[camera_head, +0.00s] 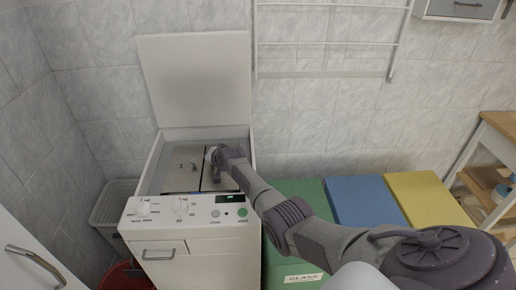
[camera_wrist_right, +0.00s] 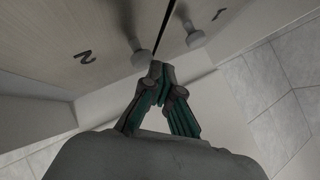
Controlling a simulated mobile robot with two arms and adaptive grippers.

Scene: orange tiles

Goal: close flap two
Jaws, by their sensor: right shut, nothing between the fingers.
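The white top-loading washer (camera_head: 192,250) stands open with its lid (camera_head: 197,80) upright. Two flat flaps lie inside its top opening, split by a narrow dark gap. The left one in the head view is a grey flap (camera_head: 180,172) with a small knob. In the right wrist view, flap two (camera_wrist_right: 60,45) is marked "2" and has a knob (camera_wrist_right: 139,55); flap one (camera_wrist_right: 235,12) has a knob (camera_wrist_right: 196,38). Both look nearly level. My right gripper (camera_wrist_right: 158,68) is shut and empty, its tips close to flap two's knob; contact is unclear. My left gripper is not in view.
The control panel (camera_head: 187,210) edges the opening in front. Green (camera_head: 300,192), blue (camera_head: 366,200) and yellow (camera_head: 425,198) bins stand at right. A drying rack (camera_head: 325,43) hangs on the tiled wall. A grey basket (camera_head: 108,205) is at left.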

